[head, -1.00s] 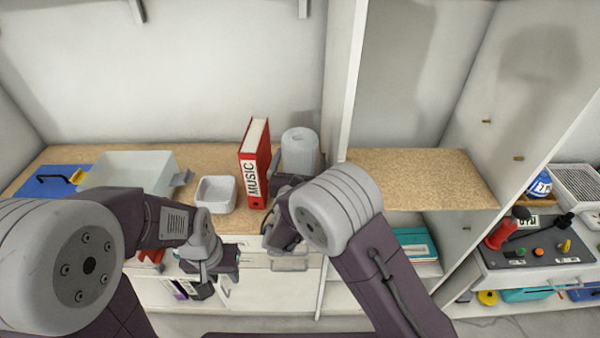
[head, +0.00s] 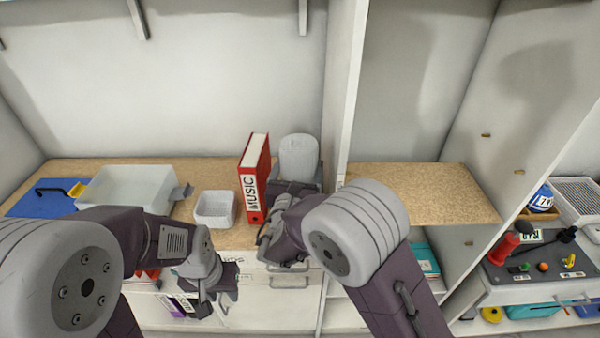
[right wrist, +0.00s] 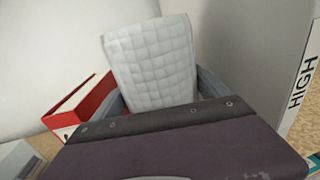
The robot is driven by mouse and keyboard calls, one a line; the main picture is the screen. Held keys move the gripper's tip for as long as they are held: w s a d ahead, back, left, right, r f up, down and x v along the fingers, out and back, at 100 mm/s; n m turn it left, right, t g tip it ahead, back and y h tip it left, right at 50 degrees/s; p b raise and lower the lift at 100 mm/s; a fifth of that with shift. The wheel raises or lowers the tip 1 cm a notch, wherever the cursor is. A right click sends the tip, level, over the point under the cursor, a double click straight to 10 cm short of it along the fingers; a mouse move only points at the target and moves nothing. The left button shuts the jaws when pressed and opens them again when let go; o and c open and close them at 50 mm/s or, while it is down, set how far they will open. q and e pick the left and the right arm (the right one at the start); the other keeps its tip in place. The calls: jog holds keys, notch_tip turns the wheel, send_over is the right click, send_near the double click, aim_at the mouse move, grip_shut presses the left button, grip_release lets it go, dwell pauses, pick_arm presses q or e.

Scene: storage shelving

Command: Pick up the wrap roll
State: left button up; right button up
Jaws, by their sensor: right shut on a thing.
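The wrap roll (head: 299,158) is a pale grey-white roll with a quilted surface, at the back of the wooden shelf, right of the red binder. In the right wrist view the wrap roll (right wrist: 150,62) stands tilted between the jaws. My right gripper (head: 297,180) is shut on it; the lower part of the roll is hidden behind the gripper. I cannot tell whether the roll is clear of the shelf. My left gripper (head: 220,297) hangs low in front of the shelf edge, its fingers apart with nothing visible between them.
The red MUSIC binder (head: 254,178) stands close left of the roll, and a white upright panel (head: 345,90) is close right. A small white bin (head: 214,209) and a larger translucent bin (head: 127,185) sit further left. The right shelf board (head: 420,190) is bare.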

jog(key=s+a+b, duration=0.2)
jog(key=s, duration=1.4)
jog(key=shift+s+a, duration=0.35)
jog(key=shift+a, duration=0.05)
